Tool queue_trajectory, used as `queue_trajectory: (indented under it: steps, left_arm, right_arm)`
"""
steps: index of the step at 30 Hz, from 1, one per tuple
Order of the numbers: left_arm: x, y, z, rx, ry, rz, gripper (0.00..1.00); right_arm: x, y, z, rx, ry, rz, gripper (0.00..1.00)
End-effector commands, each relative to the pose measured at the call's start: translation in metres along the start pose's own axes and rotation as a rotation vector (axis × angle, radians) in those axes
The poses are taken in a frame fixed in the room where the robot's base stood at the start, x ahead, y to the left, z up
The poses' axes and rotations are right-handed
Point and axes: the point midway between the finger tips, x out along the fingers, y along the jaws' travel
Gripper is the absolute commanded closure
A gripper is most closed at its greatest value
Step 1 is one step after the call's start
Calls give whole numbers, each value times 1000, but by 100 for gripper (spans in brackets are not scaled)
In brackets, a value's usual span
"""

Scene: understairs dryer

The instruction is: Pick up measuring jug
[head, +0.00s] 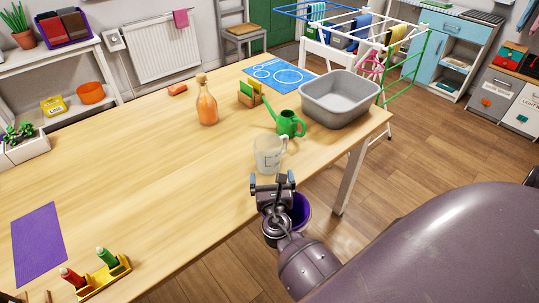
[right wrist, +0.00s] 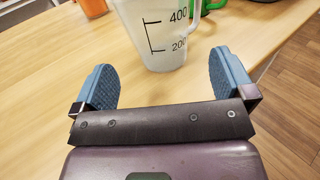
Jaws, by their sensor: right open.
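The measuring jug (head: 267,156) is clear with dark markings and stands upright near the table's right edge in the head view. Its handle faces right. In the right wrist view the jug (right wrist: 163,35) stands just beyond the fingertips, cut off at the top, with 400 and 200 marks showing. My right gripper (head: 273,181) is at the table edge in front of the jug. In the right wrist view the right gripper (right wrist: 162,82) is open, its blue-grey pads apart and nothing between them. My left gripper is not in view.
A green watering can (head: 289,124) stands close behind the jug, with a grey basin (head: 340,98) beyond it. An orange bottle (head: 207,104) stands further back left. A purple bucket (head: 300,210) is below the table edge. The wooden table (head: 150,170) is clear left of the jug.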

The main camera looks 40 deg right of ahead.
Motion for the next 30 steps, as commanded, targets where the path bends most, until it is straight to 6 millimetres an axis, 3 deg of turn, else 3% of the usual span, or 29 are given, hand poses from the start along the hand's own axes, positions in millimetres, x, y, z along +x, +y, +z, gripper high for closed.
queue_trajectory:
  steps: [9,16,24,30]
  left_arm:
    - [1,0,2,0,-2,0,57]
    - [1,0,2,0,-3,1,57]
    - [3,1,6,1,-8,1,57]
    - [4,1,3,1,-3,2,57]
  right_arm:
    - [43,0,0,-3,-2,0,0]
    - [56,0,0,-2,-1,1,0]
    - [91,1,-2,-2,-1,1,0]
    - [104,0,-1,-1,-1,1,0]
